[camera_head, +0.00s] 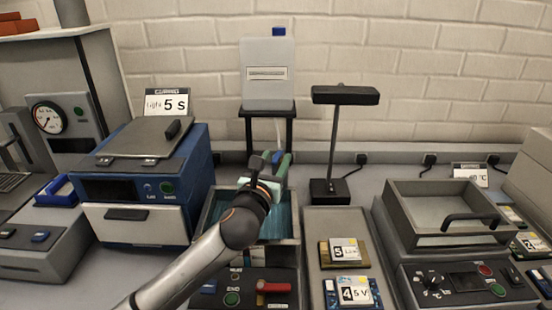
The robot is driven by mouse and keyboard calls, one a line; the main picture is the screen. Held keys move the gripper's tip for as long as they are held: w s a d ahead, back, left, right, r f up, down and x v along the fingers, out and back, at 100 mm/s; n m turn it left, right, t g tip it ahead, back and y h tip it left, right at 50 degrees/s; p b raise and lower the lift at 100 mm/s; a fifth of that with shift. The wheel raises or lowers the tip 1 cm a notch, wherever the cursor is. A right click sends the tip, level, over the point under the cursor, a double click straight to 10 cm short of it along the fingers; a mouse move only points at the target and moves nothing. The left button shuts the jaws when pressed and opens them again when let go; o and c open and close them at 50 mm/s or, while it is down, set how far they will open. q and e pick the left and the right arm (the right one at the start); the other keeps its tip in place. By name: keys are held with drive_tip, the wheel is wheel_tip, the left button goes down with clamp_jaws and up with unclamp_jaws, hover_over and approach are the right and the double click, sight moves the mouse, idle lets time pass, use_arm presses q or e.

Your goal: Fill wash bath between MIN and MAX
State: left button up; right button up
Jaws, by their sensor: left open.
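The wash bath (295,227) is an open grey tank in the middle, with blue-green liquid or lining showing inside. My left arm reaches over it and hides much of its inside. I cannot make out MIN or MAX marks or tell the level. A pale supply tank (267,92) with a blue cap stands on a dark stand behind the bath. A clear tube and a blue-green tap part (284,166) show below it. My left gripper (268,164) is open, with its fingers at or beside this part; I cannot tell whether they touch. My right gripper is out of view.
A red lever (274,287) and green button sit on the panel before the bath. A blue oven-like box (143,190) stands left. A dark lamp (335,140) and a tray with cards (344,252) are right.

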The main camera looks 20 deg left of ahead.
use_arm(q)
drive_tip(key=shift+w, duration=0.5)
clamp_jaws()
idle(0.3)
